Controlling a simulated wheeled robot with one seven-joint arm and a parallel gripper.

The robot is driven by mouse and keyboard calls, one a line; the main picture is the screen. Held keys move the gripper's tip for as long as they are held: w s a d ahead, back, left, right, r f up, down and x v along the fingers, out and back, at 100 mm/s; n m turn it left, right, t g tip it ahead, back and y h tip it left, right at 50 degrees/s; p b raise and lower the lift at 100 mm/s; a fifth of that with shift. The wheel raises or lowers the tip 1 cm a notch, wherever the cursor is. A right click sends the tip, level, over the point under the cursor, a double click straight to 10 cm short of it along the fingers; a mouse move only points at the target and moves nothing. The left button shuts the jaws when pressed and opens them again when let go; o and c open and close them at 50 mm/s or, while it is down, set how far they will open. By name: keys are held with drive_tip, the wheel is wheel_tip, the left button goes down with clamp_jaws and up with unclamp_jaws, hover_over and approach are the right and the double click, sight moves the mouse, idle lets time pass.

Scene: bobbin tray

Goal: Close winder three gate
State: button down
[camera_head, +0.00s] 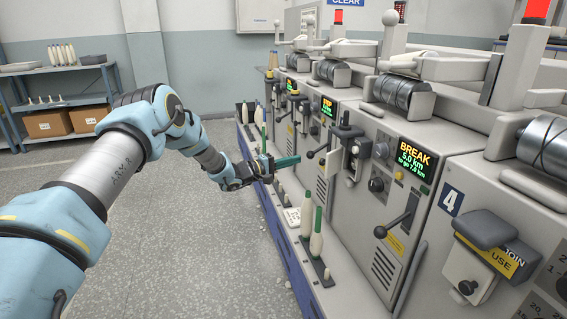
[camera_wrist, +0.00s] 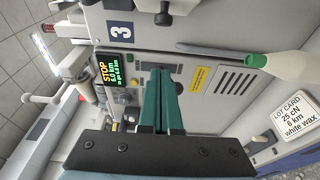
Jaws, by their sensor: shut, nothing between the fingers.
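My gripper (camera_head: 296,159) has its green fingers together and empty, pointing at the winder fronts. In the wrist view its fingertips (camera_wrist: 160,72) lie over a light grey panel beside a STOP screen (camera_wrist: 108,70). A number 3 plate (camera_wrist: 122,31) is near that screen. A dark-knobbed lever (camera_head: 312,154) shows just beyond the fingertips in the head view. I cannot tell whether they touch it. In the wrist view the fingers hide part of the panel. No part is marked as a gate, so I cannot tell its position for sure.
A BREAK screen (camera_head: 413,160) and another black-handled lever (camera_head: 395,225) are on the nearer front. White and green bobbins (camera_head: 317,232) and a lot card (camera_wrist: 295,117) are close by on the ledge. The floor (camera_head: 220,260) to the left is clear.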

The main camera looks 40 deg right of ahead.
sight(330, 161)
drive_tip(key=s+d+p, duration=0.1)
drive_tip(key=s+d, duration=0.3)
drive_tip(key=shift+s+p, duration=0.3)
drive_tip(key=shift+p, duration=0.05)
idle(0.4)
drive_tip(key=shift+s+a+n+t, duration=0.1)
drive_tip(key=shift+s+n+t, duration=0.3)
drive_tip(key=shift+t, duration=0.4)
